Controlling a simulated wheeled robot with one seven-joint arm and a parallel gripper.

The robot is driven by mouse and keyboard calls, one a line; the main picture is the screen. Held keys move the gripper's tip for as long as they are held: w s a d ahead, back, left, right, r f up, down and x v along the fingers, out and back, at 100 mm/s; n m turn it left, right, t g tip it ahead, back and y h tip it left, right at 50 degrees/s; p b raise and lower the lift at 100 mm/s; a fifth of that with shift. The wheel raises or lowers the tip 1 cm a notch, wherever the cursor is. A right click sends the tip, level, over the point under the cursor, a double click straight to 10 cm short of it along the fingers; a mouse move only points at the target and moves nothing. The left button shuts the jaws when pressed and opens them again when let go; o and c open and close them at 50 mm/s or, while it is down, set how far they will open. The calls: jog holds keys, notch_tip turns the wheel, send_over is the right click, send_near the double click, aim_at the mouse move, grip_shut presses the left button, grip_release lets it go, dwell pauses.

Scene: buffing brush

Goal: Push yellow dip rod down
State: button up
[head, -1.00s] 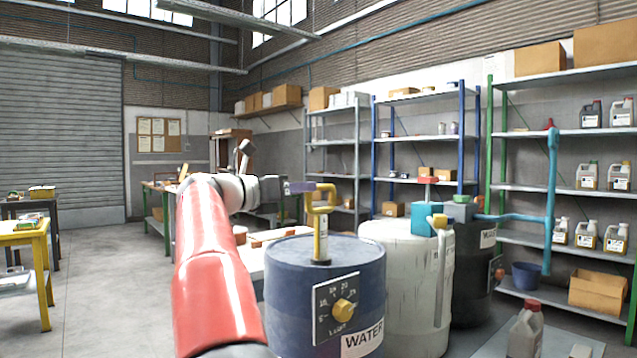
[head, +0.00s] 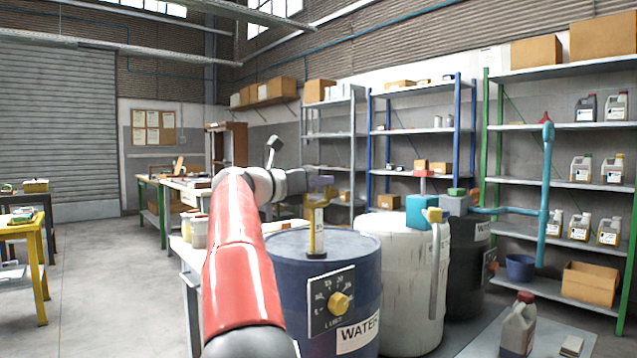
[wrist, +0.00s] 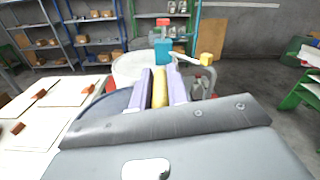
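The yellow dip rod (head: 313,238) stands upright on top of the blue water drum (head: 285,290), with a pale marked strip beside it. My gripper (head: 320,182) is at the rod's top end, and its fingers hide part of the handle in the head view. In the wrist view the purple fingers of my gripper (wrist: 162,88) lie close on both sides of the yellow handle (wrist: 159,90), with hardly any gap. The gripper appears shut on it. A yellow dial (head: 339,303) is on the drum's front.
A white drum (head: 398,285) with a teal pump head (head: 421,211) stands right of the blue drum, and a dark drum (head: 468,270) behind it. A grey canister (head: 519,326) is at the lower right. Shelves (head: 560,180) line the back. The floor at left (head: 110,290) is open.

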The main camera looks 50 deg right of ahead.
aim_at(311, 228)
grip_shut()
jog(key=shift+f, duration=0.1)
notch_tip(311, 228, down, 10)
jog(key=b, duration=0.4)
jog(key=o, duration=0.6)
grip_release()
jog(key=shift+s, duration=0.1)
jog(key=shift+c, duration=0.2)
jog(key=shift+o, duration=0.2)
jog(key=a, duration=0.5)
jog(key=w+a, duration=0.1)
jog(key=a, duration=0.1)
jog(key=shift+a, duration=0.4)
